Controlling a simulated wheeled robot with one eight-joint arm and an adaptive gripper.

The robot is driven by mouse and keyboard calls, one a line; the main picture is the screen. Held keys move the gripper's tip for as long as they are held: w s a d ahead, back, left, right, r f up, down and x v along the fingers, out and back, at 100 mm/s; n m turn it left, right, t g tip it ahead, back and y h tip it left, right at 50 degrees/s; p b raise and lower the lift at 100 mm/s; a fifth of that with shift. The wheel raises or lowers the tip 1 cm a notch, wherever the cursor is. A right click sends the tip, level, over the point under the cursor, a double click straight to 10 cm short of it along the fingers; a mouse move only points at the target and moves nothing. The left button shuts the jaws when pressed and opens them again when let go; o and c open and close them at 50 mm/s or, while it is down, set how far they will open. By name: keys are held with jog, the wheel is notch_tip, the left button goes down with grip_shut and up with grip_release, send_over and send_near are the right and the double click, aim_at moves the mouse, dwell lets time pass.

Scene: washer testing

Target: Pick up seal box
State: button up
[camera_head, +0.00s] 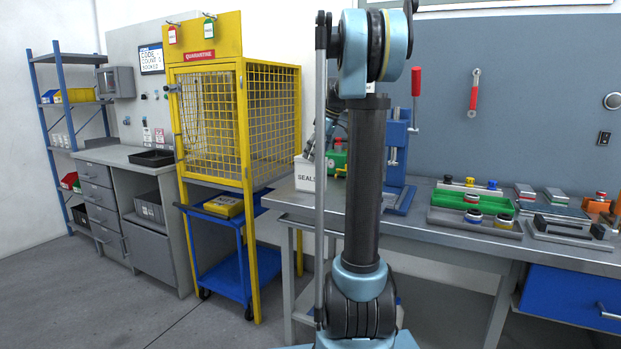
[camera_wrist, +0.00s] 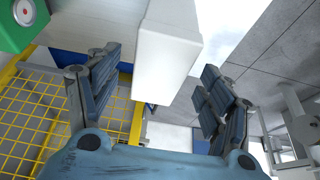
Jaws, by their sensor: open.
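The seal box is a white box marked "SEALS" (camera_head: 304,178) at the left end of the grey workbench, partly hidden behind my arm in the head view. In the wrist view the white box (camera_wrist: 168,48) reaches down from the top edge between my two fingers. My gripper (camera_wrist: 161,62) is open, with one blue-grey finger on each side of the box. In the head view my gripper is mostly hidden behind my arm.
A blue press (camera_head: 400,165) stands right of the box on the bench. The yellow quarantine cage (camera_head: 272,115) stands just left of the bench.

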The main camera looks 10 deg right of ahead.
aim_at(311, 167)
jog(key=shift+x, duration=3.1)
jog(key=shift+d+f, duration=0.1)
jog(key=shift+f, duration=0.2)
jog(key=c, duration=1.4)
jog(key=shift+r, duration=0.1)
